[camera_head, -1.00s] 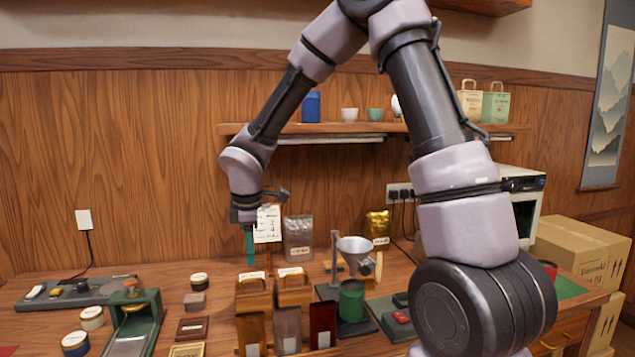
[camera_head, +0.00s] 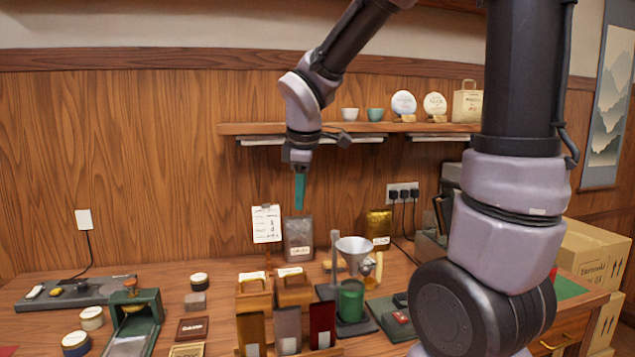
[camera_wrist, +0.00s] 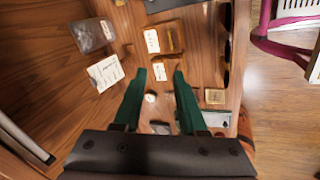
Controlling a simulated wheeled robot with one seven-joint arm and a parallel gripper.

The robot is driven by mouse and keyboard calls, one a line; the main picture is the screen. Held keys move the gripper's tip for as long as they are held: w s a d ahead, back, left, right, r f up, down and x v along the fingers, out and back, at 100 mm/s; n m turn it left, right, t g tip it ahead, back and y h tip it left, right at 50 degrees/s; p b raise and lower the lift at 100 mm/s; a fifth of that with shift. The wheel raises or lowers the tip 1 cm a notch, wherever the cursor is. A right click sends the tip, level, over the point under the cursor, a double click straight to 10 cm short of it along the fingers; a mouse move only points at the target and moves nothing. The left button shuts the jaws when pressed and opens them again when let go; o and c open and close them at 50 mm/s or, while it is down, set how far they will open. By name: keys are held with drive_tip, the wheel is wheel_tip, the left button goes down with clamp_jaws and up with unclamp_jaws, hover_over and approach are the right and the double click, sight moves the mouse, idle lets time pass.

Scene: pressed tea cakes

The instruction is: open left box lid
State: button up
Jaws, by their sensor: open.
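Two small brown wooden boxes stand side by side on the table in the head view: the left box (camera_head: 254,297) and the right box (camera_head: 294,294). Each has a pale label at its top; I cannot tell clearly how their lids lie. My gripper (camera_head: 299,207), with teal fingers, hangs above and behind the boxes, near the wall and well clear of them. In the wrist view my gripper (camera_wrist: 160,78) has its two fingers apart with nothing between them. Amber-brown box parts with white labels (camera_wrist: 170,38) show beyond the fingertips.
Upright packets, including a red one (camera_head: 322,324), stand in front of the boxes. A funnel stand (camera_head: 354,248) is to their right and a green press (camera_head: 138,318) to the left. A silver pouch (camera_head: 298,238) and clipboard (camera_head: 266,223) stand behind. A shelf (camera_head: 420,127) runs above.

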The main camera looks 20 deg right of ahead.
drive_tip(key=shift+m+t, duration=0.3)
drive_tip(key=shift+m, duration=0.3)
drive_tip(key=s+d+r, duration=0.2)
drive_tip(key=d+r, duration=0.1)
drive_tip(key=shift+s+d, duration=0.15)
